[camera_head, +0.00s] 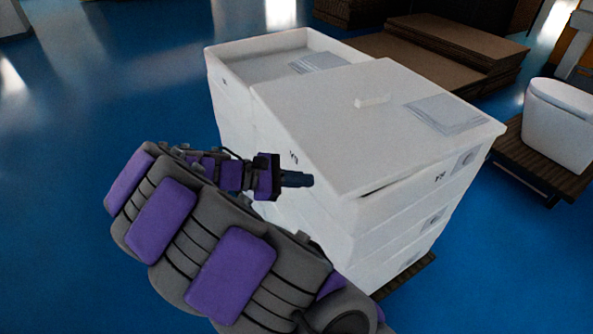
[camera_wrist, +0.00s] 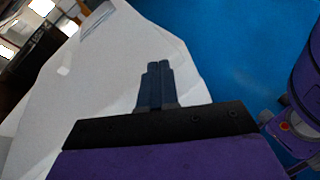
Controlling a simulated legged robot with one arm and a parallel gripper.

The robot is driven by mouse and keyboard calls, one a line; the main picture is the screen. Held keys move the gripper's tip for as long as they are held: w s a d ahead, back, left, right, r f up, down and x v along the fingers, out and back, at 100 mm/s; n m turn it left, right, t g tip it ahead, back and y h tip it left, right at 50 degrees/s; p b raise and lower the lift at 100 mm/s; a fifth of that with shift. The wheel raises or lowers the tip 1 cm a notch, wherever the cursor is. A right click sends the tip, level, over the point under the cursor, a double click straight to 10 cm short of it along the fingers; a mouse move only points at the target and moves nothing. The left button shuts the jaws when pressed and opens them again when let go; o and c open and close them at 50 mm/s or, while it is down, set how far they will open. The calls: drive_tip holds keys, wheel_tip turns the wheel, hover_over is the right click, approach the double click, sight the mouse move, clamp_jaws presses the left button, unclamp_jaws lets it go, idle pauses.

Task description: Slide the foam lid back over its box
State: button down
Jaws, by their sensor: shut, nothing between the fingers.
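The white foam lid (camera_head: 330,115) lies on top of the nearer stack of white foam boxes (camera_head: 405,215). It sits askew, with a dark gap showing under its front edge. A small raised block and a grey sheet are on its top. My gripper (camera_head: 300,179) is shut and empty, at the left side of the stack near the lid's left edge; I cannot tell if it touches. In the wrist view, the shut fingers (camera_wrist: 157,80) point at the white foam surface (camera_wrist: 130,60), with blue floor to the right. The box's inside is hidden.
Another white foam box (camera_head: 255,60), open on top with a grey sheet in it, stands directly behind. Brown flat stacks (camera_head: 430,50) lie farther back. Blue floor (camera_head: 100,110) is clear at left.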

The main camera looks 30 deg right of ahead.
drive_tip(key=w+a+f+n+t+h, duration=0.45)
drive_tip(key=w+a+f+n, duration=0.4)
drive_tip(key=w, duration=0.25)
drive_tip(key=d+b, duration=0.4)
drive_tip(key=d, duration=0.9)
drive_tip(key=shift+d+r+m, duration=0.15)
drive_tip(key=shift+d+m, duration=0.2)
drive_tip(key=shift+m, duration=0.1)
drive_tip(key=shift+d+p, duration=0.75)
drive_tip(key=shift+d, duration=0.4)
